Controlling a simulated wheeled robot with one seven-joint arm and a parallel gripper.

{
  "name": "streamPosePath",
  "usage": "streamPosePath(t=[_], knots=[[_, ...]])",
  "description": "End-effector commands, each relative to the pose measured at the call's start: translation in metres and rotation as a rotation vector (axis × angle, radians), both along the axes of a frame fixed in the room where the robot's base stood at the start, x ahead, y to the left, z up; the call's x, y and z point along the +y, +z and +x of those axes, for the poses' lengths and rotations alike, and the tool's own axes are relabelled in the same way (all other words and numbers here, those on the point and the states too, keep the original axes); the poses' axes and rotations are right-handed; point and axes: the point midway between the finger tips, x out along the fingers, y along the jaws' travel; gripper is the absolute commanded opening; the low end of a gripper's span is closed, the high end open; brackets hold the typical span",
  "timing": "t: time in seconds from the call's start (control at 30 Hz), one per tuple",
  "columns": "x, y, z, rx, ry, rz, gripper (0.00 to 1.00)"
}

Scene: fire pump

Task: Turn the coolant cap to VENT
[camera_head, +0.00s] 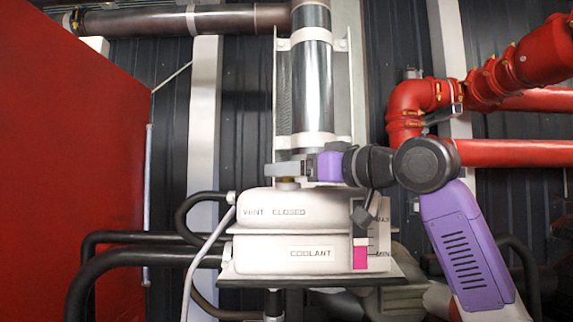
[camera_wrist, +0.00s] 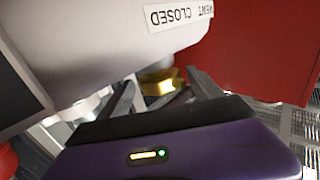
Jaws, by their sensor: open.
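The white coolant tank (camera_head: 335,207) carries the words VENT and CLOSED on its upper front and COOLANT on its lower front. The brass-coloured coolant cap (camera_head: 288,184) sits on top of the tank near its left end, partly hidden by my gripper (camera_head: 282,170). In the wrist view the cap (camera_wrist: 163,80) shows gold beyond and between my open fingers (camera_wrist: 165,92). I cannot tell whether the fingers touch it. The tank's label (camera_wrist: 180,14) appears upside down there. No pointer mark is visible on the cap.
A vertical metal pipe (camera_head: 311,90) stands just behind the tank. A large red panel (camera_head: 70,150) fills the left side. Black hoses (camera_head: 150,250) run to the tank's left side. Red pipes (camera_head: 450,95) are at the upper right, behind my arm.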

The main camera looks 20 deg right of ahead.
Motion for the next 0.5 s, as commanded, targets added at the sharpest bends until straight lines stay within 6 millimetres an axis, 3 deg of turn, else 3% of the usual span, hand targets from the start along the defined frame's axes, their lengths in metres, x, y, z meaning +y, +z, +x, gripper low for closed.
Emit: streamPosePath(t=[0.2,0.47,0.5], knots=[[0.007,0.0,0.015,0.0,-0.001,0.0,0.75],[0.008,-0.001,0.017,-0.001,-0.001,0.0,0.75],[0.008,-0.001,0.017,-0.001,-0.001,0.0,0.71]])
